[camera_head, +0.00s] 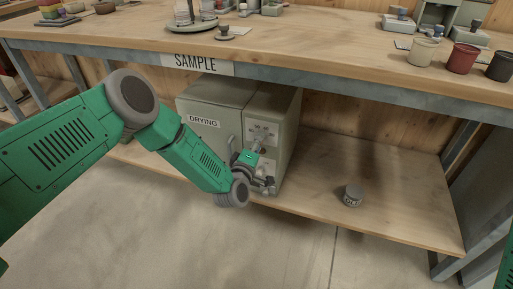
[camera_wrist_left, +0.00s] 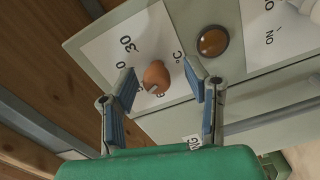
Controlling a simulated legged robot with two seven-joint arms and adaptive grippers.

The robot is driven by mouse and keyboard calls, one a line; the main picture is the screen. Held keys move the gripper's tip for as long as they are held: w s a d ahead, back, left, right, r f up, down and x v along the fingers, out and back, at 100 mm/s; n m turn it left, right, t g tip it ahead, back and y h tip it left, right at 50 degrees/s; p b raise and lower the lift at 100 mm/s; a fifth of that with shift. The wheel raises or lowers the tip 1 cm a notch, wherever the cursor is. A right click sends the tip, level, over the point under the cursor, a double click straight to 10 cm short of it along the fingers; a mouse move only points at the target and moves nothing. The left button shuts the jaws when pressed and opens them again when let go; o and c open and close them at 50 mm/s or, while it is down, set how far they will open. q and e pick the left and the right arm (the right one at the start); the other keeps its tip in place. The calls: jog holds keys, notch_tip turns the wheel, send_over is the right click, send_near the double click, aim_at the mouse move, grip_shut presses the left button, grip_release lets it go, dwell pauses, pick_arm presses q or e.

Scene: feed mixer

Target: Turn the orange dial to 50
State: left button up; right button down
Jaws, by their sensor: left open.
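The orange dial (camera_wrist_left: 156,79) sits on a white scale plate (camera_wrist_left: 110,48) on the grey front panel, with "30", a "0" and "°C" readable around it. The other marks and the dial's exact setting cannot be made out. My left gripper (camera_wrist_left: 160,72) is open, its two blue-padded fingers on either side of the dial with gaps visible. In the head view my left gripper (camera_head: 262,183) is at the control panel of the grey drying cabinet (camera_head: 210,98) on the lower shelf; the dial cannot be made out there. My right gripper is not in view.
An amber round button or lamp (camera_wrist_left: 213,41) is close to the dial, and a plate marked "ON" (camera_wrist_left: 268,38) lies beyond it. The tabletop (camera_head: 300,45) overhangs the cabinet. A small grey tin (camera_head: 352,196) stands on the lower shelf (camera_head: 390,180), otherwise clear on the right.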

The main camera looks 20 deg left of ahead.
pick_arm(q)
jog(key=s, duration=1.2)
jog(key=shift+a, duration=0.2)
jog(key=shift+f, duration=0.1)
